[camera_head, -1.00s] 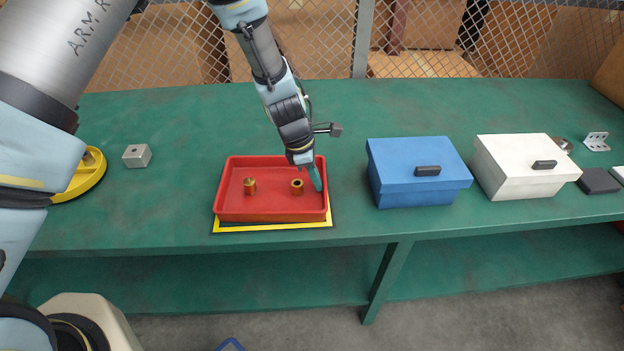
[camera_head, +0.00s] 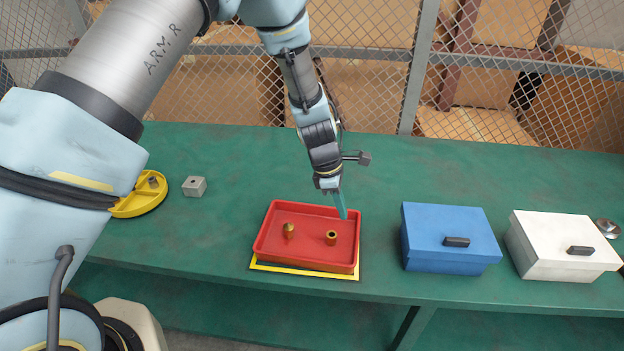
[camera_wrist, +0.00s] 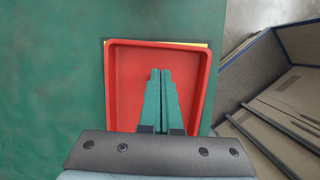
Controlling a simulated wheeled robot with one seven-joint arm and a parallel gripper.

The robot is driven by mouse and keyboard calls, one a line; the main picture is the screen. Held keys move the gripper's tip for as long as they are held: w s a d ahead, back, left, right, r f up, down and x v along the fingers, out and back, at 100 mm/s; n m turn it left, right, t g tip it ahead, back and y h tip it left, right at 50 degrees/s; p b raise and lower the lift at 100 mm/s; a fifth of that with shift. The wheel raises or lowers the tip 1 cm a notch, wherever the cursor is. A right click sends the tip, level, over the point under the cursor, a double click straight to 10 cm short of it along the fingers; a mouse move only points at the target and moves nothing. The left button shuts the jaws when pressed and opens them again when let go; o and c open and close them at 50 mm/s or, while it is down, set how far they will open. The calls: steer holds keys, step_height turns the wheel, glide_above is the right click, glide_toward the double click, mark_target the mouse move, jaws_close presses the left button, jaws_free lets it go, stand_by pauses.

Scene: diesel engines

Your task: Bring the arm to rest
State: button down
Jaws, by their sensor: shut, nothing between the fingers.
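My gripper (camera_head: 342,210) hangs from my arm at the right back part of the red tray (camera_head: 304,263). Its teal fingers are together with nothing between them. In the wrist view the shut fingers (camera_wrist: 160,75) point over the floor of the red tray (camera_wrist: 130,60). Two small brass pieces stand in the tray, one on the left (camera_head: 289,231) and one on the right (camera_head: 331,238). Neither brass piece shows in the wrist view. Whether the fingertips touch the tray is hard to tell.
The tray sits on a yellow-edged mat (camera_head: 300,270) at the green bench's front. A blue lidded box (camera_head: 450,240) and a white lidded box (camera_head: 560,245) stand to the right. A grey block (camera_head: 194,187) and a yellow round dish (camera_head: 140,200) lie left. Mesh fencing (camera_head: 370,60) stands behind.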

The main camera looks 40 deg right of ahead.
steer(key=w+a+r+m+t, duration=0.1)
steer(key=w+a+r+m, duration=0.1)
steer(key=w+a+r, duration=0.45)
steer(key=w+a+r+m+t+b, duration=0.15)
steer(key=w+a, duration=0.25)
steer(key=a, duration=0.6)
steer(key=w+a+r+m, duration=0.2)
steer(key=w+a+r, duration=0.3)
steer(key=a, duration=0.3)
steer(key=s+a+r+m+y, duration=0.1)
steer(key=s+a+r+m, duration=0.1)
steer(key=a, duration=0.9)
steer(key=s+a+r+m+t+y, duration=0.1)
steer(key=a+r, duration=0.3)
steer(key=a, duration=0.7)
steer(key=shift+s+m, duration=0.7)
steer(key=shift+m, duration=0.05)
steer(key=shift+t, duration=0.25)
